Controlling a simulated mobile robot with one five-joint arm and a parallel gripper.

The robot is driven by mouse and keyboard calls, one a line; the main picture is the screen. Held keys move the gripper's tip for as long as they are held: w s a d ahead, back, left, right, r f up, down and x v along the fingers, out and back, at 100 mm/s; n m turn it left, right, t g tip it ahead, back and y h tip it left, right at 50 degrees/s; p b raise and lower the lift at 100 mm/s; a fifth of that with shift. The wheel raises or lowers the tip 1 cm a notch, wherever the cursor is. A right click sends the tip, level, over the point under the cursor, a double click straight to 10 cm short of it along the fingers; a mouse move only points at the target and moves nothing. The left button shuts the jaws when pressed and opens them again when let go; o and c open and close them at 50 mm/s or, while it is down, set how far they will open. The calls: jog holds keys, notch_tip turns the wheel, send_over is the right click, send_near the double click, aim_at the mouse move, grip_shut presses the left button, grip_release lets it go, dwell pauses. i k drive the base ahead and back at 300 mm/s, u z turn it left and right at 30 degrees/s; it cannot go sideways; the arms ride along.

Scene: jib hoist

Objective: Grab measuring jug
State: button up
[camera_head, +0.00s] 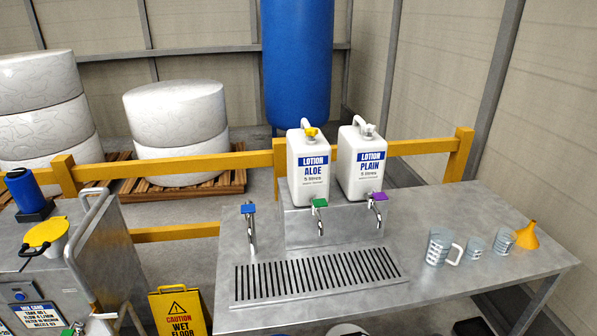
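A clear measuring jug (437,246) with dark markings stands upright on the right part of the metal table (420,295). Its pale handle points to the right. Two smaller clear cups with markings stand to its right: one cup (474,248) close beside the handle and another cup (502,241) farther right. Nothing covers the jug. My gripper is not in view; only cut-off pale and dark shapes show at the bottom edge, and I cannot tell what they are.
An orange funnel (527,236) stands right of the cups. Two lotion canisters, aloe (309,170) and plain (361,165), stand on a raised block with taps. A slotted drain (318,277) lies in front. A steel cart (55,265) and yellow caution sign (178,312) are left. The table's front right is clear.

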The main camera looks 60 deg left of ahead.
aim_at(443, 251)
jog(key=u, duration=2.05)
